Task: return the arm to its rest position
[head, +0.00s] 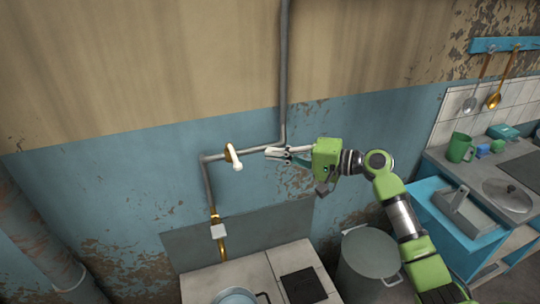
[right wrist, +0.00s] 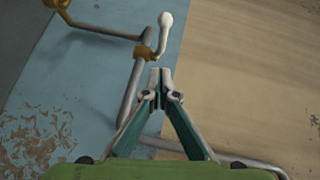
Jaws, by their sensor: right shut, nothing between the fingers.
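My right gripper (head: 272,152) reaches in from the right on my green and grey arm, in front of the blue wall. It is shut and empty. In the right wrist view its two fingertips (right wrist: 160,80) meet. A white valve handle (head: 237,165) on the wall pipe is to the left of the fingertips in the head view, with a gap between them. In the right wrist view the handle (right wrist: 165,20) shows beyond the fingertips. My left gripper is not in view.
A grey pipe (head: 284,70) runs down the wall. Below stand a stove top (head: 240,272) with a pot (head: 235,297) and a large grey lidded container (head: 368,255). A counter at the right holds a green mug (head: 460,147). Ladles (head: 494,100) hang above it.

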